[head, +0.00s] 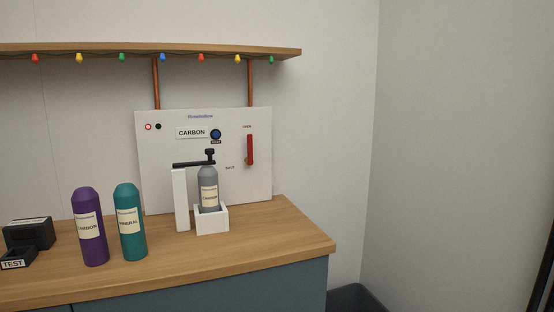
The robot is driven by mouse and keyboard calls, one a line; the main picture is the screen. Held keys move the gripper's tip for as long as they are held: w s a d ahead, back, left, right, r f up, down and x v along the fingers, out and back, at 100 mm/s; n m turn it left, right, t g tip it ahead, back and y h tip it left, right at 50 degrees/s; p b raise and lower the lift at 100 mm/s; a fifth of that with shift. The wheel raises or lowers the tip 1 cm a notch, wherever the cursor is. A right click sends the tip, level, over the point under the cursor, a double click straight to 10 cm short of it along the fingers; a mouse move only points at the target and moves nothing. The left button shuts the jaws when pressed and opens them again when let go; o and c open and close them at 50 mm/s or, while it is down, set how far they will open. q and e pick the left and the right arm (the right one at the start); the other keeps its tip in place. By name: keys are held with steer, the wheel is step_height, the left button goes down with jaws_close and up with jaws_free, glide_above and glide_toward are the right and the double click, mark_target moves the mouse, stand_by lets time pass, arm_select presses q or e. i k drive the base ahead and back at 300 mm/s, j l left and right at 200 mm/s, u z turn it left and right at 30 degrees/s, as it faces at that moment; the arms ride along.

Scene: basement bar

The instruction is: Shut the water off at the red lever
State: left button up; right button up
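The red lever (250,150) is on the right side of a white wall panel (203,190) at the back of the counter. It stands upright, with the label "OPEN" (247,127) above it and a second small label (230,168), which seems to read "SHUT", at its lower left. Two copper pipes (156,82) (250,82) run from the panel's top up to the shelf. Neither of my grippers is in view, and nothing touches the lever.
A grey bottle (208,178) stands in a white holder (212,222) under a black arm, in front of the panel. Purple (90,246) and teal (131,245) bottles stand left on the wooden counter (270,245). A shelf (200,48) with coloured bulbs hangs above. The counter's right end is clear.

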mark_target(250, 149)
steer(key=i+l+u, duration=0.1)
steer(key=i+l, duration=0.15)
steer(key=i+l+u, duration=0.15)
steer(key=l, duration=0.25)
steer(key=i+l+u, duration=0.1)
steer(key=i+l, duration=0.15)
steer(key=l, duration=0.15)
steer(key=i+l+u, duration=0.15)
steer(key=l, duration=0.2)
